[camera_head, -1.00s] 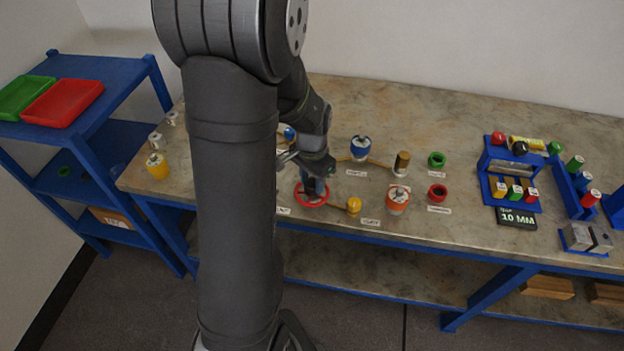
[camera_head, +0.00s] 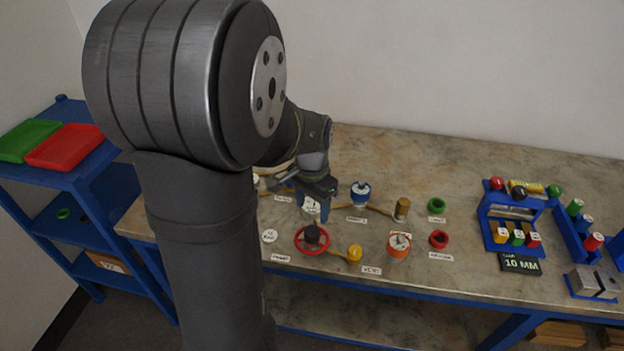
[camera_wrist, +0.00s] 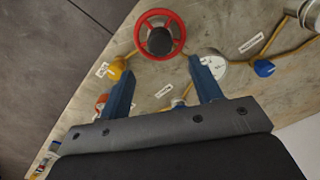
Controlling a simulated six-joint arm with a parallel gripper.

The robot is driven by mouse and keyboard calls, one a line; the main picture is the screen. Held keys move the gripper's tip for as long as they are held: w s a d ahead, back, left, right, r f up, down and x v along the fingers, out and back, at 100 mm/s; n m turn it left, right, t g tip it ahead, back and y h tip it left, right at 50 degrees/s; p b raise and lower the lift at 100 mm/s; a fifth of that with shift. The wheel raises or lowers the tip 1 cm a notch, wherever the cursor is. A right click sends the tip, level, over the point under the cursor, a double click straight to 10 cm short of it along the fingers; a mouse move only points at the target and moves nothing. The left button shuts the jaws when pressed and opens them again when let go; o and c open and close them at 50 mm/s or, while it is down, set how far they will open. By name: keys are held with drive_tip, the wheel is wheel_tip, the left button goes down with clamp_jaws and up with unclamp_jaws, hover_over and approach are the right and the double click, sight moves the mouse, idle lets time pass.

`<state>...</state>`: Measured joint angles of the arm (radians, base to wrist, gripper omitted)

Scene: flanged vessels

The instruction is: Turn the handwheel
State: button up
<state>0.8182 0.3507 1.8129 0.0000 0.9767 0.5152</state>
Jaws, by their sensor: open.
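The red handwheel (camera_head: 312,240) with a dark hub lies near the front edge of the bench, left of a yellow knob. In the wrist view the handwheel (camera_wrist: 160,35) shows whole, beyond the fingertips. My gripper (camera_head: 318,208) is behind the wheel in the head view, pointing down and apart from it. In the wrist view my gripper (camera_wrist: 162,75) has its two blue fingers spread wide, with nothing held between them.
An orange vessel (camera_head: 398,246) and a yellow knob (camera_head: 354,252) stand right of the wheel. A blue-topped vessel (camera_head: 360,192) stands behind.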

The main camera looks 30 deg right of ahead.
wheel_tip(320, 180, up, 9)
hover_over(312, 231)
drive_tip(key=shift+w, duration=0.1)
drive_tip(key=shift+f, duration=0.15)
idle(0.4)
wheel_tip(312, 231, down, 17)
drive_tip(key=shift+f, duration=0.15)
idle(0.5)
